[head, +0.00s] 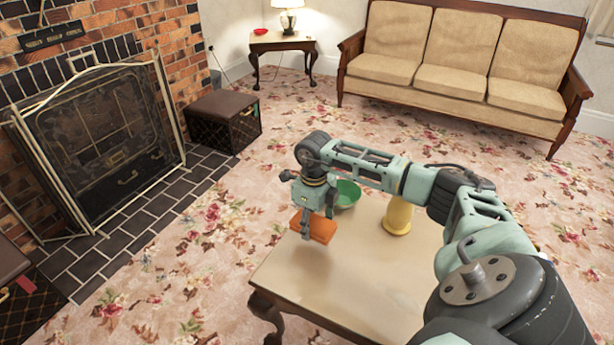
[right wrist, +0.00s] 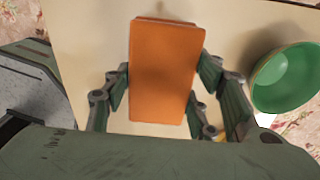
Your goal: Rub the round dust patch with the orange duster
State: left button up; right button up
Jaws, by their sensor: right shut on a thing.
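My right gripper (head: 318,224) points down over the far left part of the low table (head: 368,297) and is shut on the orange duster (head: 310,229). The duster is a flat orange block. In the right wrist view the duster (right wrist: 163,72) sits between the two fingers, with the pale tabletop behind it. It appears to be held above the tabletop, with a soft dark shade below it in the head view. I cannot make out the round dust patch clearly in either view. My left gripper is not in view.
A green bowl (head: 347,194) stands near the table's far edge, close to the gripper; it also shows in the right wrist view (right wrist: 287,78). A yellow vase-like object (head: 398,216) stands to its right. The table's front left is clear.

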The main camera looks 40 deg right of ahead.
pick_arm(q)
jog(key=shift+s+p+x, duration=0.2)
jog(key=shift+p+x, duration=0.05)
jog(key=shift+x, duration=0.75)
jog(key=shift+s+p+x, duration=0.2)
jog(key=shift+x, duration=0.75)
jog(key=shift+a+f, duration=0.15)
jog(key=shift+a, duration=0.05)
